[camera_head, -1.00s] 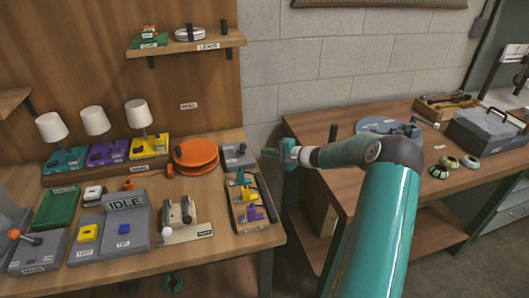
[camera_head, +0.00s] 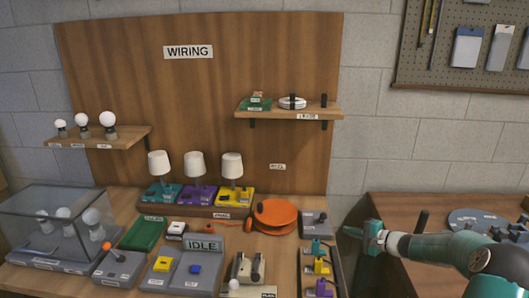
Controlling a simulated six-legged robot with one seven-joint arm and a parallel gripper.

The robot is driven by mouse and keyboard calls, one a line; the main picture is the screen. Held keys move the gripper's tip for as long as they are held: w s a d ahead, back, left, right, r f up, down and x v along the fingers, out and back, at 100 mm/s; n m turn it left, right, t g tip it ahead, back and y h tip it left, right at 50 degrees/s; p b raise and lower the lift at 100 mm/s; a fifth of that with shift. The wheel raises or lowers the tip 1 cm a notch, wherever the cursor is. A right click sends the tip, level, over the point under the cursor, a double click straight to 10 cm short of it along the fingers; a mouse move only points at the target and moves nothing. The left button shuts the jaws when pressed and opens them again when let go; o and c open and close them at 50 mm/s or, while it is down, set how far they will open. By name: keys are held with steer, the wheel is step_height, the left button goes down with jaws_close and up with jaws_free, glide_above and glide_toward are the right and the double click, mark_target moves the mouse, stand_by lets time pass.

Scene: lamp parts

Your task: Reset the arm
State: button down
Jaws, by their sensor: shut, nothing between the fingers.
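My arm comes in from the lower right, teal and grey. My gripper (camera_head: 350,232) is at its left end, over the gap between the two benches. It is shut and empty, apart from the tray of coloured parts (camera_head: 320,266) to its left. The fingertips are small in this view.
The left bench holds three lamps (camera_head: 195,165), an orange reel (camera_head: 275,214), a green tray (camera_head: 144,234), an IDLE box (camera_head: 203,246) and a clear case (camera_head: 55,225). Shelves with bulbs (camera_head: 107,120) and a white coil (camera_head: 292,102) hang above. A pegboard (camera_head: 465,50) is upper right.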

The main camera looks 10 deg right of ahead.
steer(key=s+a+r+n+g+h, duration=0.1)
steer(key=s+a+r+n+g, duration=0.3)
steer(key=s+a+r, duration=0.45)
steer(key=s+a+r+n+g+h, duration=0.25)
steer(key=s+a+r+n, duration=0.2)
steer(key=a, duration=0.65)
steer(key=s+a+r+n+h, duration=0.1)
steer(key=s+r+n+h, duration=0.1)
steer(key=s, duration=1.1)
steer(key=s+a+r+n+h, duration=0.2)
steer(key=s+r+h, duration=0.1)
steer(key=s, duration=1.1)
steer(key=shift+s+a+r+h, duration=0.2)
steer(key=shift+r+h, duration=0.15)
steer(key=shift+r, duration=0.45)
